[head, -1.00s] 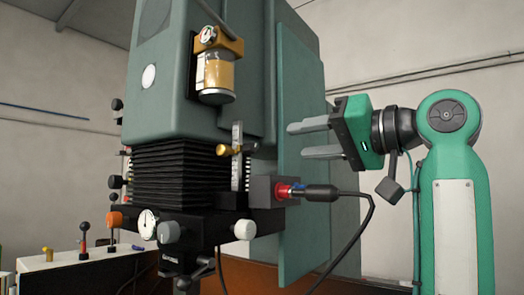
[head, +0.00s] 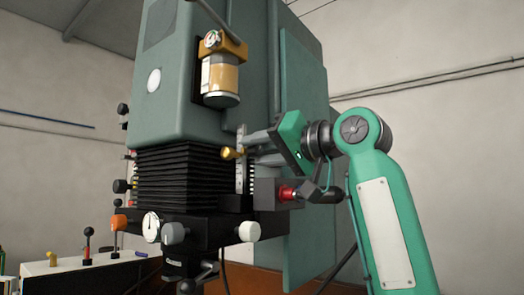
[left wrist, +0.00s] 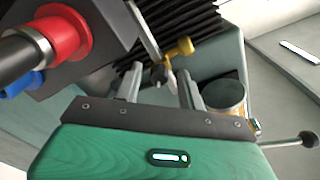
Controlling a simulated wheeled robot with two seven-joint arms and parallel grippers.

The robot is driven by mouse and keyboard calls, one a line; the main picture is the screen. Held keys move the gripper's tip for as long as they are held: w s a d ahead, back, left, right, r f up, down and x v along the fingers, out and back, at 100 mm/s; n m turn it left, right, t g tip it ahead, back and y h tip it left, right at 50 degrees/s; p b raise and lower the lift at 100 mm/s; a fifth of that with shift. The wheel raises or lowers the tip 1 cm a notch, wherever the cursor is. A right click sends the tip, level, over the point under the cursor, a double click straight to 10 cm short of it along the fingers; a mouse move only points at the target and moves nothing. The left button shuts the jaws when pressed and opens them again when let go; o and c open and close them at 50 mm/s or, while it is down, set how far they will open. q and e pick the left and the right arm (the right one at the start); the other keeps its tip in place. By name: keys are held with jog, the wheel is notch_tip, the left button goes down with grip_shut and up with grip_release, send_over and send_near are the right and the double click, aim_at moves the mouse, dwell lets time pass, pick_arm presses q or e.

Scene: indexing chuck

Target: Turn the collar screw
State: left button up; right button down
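A brass collar screw (head: 231,153) with a stem sits on the upright scale bar (head: 241,172) of the large green machine. It also shows in the left wrist view (left wrist: 181,47), beyond the fingertips. My left gripper (head: 252,150) reaches in from the right, with its two fingertips just right of the scale bar and close to the screw. Its fingers are apart in the left wrist view (left wrist: 173,80), and I see nothing clamped between them. A small dark knob (left wrist: 158,73) shows near the left finger. My right gripper is not in view.
An amber-filled jar (head: 220,78) hangs above. Black bellows (head: 178,172) and a dial gauge (head: 151,226) are to the left.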

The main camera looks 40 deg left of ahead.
pick_arm(q)
grip_shut()
